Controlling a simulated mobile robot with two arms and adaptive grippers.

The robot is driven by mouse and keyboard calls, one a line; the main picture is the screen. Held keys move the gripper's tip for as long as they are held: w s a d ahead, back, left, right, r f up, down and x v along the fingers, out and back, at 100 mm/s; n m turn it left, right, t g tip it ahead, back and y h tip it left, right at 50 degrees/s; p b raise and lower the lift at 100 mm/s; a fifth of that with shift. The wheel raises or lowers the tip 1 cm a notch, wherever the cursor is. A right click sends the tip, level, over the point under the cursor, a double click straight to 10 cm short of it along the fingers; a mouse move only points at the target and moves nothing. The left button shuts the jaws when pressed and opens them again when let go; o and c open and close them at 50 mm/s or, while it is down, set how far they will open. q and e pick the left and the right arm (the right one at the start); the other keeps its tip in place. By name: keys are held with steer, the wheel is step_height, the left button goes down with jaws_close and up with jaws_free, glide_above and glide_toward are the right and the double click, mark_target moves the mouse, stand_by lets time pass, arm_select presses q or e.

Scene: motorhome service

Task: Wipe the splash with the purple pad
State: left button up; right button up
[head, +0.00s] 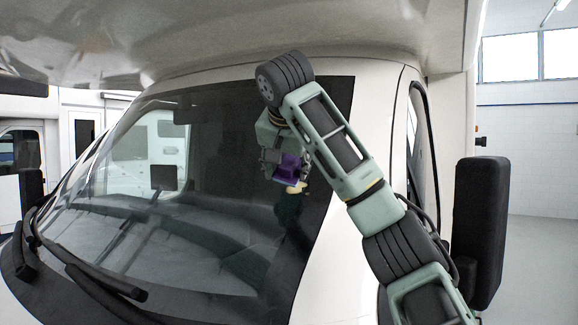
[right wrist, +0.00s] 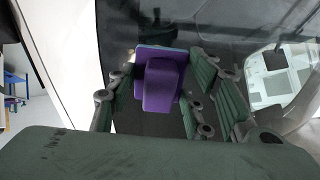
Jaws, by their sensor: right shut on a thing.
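The purple pad (head: 289,166) is held in my right gripper (head: 283,162), against or just off the upper right part of the windshield (head: 225,215). In the right wrist view the purple pad (right wrist: 160,84) sits between the green fingers, its raised block facing the camera. A small pale yellowish patch (head: 297,187), probably the splash, shows just below the pad. A pale bit also shows at the pad's upper left in the right wrist view; the rest may be hidden behind the pad. Whether the pad touches the glass I cannot tell. My left gripper is not in view.
The motorhome's white pillar (head: 345,215) runs right of the glass, and a black side mirror (head: 480,230) stands out further right. The cab overhang (head: 210,30) spans above. Black wipers (head: 75,265) lie at lower left. The middle of the glass is clear.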

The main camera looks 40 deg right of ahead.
steer(key=shift+s+a+f, duration=0.15)
steer(key=shift+a+f, duration=0.05)
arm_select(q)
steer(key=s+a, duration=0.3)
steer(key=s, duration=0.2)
arm_select(e)
steer(key=x, duration=0.3)
steer(key=shift+d+r, duration=0.1)
steer(key=shift+r, duration=0.05)
steer(key=shift+x, duration=1.2)
steer(key=shift+r, duration=0.2)
steer(key=shift+f, duration=0.2)
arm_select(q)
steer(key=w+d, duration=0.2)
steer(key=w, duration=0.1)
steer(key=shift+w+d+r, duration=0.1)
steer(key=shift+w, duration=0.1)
arm_select(e)
steer(key=shift+w+d+f, duration=0.1)
steer(key=shift+w+d, duration=0.1)
steer(key=shift+w, duration=0.1)
